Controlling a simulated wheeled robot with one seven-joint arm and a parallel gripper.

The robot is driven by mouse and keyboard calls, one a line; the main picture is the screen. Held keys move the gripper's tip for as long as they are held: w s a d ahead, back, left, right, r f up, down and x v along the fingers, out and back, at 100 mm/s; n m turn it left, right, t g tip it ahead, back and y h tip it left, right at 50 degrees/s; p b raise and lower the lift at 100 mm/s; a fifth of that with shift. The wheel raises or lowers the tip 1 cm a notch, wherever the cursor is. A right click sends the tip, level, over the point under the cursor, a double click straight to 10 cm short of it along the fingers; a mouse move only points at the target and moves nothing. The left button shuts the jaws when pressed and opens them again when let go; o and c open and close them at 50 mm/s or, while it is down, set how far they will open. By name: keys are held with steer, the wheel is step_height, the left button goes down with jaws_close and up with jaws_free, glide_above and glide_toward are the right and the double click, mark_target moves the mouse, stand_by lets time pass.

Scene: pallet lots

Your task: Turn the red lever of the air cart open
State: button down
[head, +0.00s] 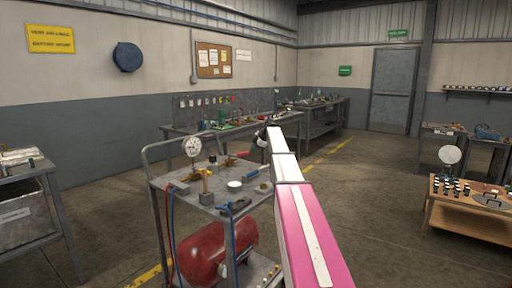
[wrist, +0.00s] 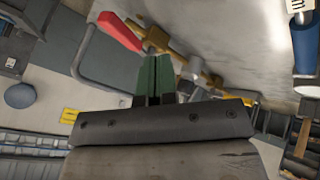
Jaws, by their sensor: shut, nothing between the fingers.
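The air cart (head: 215,200) stands left of my arm, with a grey top shelf and a red tank (head: 215,252) below. The red lever (head: 243,154) shows small beside my gripper at the far side of the cart top. In the wrist view the red lever (wrist: 120,32) is large, slanting just beyond and left of the fingertips, on a brass-coloured fitting (wrist: 200,70). My gripper (wrist: 153,60) has its green-padded fingers together and empty. I cannot tell whether the fingertips touch the lever. In the head view my gripper (head: 260,138) is small and dark.
A round gauge (head: 192,147), a yellow fitting (head: 205,183) and a white round piece (head: 235,186) stand on the cart top. A blue-handled item (wrist: 305,45) is at right in the wrist view. A wooden table (head: 470,222) stands right; open floor lies between.

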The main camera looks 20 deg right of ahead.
mark_target(245, 153)
steer(key=x, duration=0.5)
steer(key=shift+w, duration=0.1)
steer(key=w, duration=0.3)
steer(key=shift+w+a, duration=0.1)
steer(key=shift+a, duration=0.2)
steer(key=shift+w+a, duration=0.1)
steer(key=shift+w, duration=0.25)
steer(key=shift+w, duration=0.1)
steer(key=shift+w+n+g+y, duration=0.4)
steer(key=shift+w+n+g, duration=0.1)
steer(key=shift+w+n, duration=0.45)
steer(key=shift+w+n+g+y, duration=0.4)
steer(key=shift+w+n+g, duration=0.3)
steer(key=shift+w+n, duration=0.5)
steer(key=shift+w+a, duration=0.25)
steer(key=shift+w, duration=0.2)
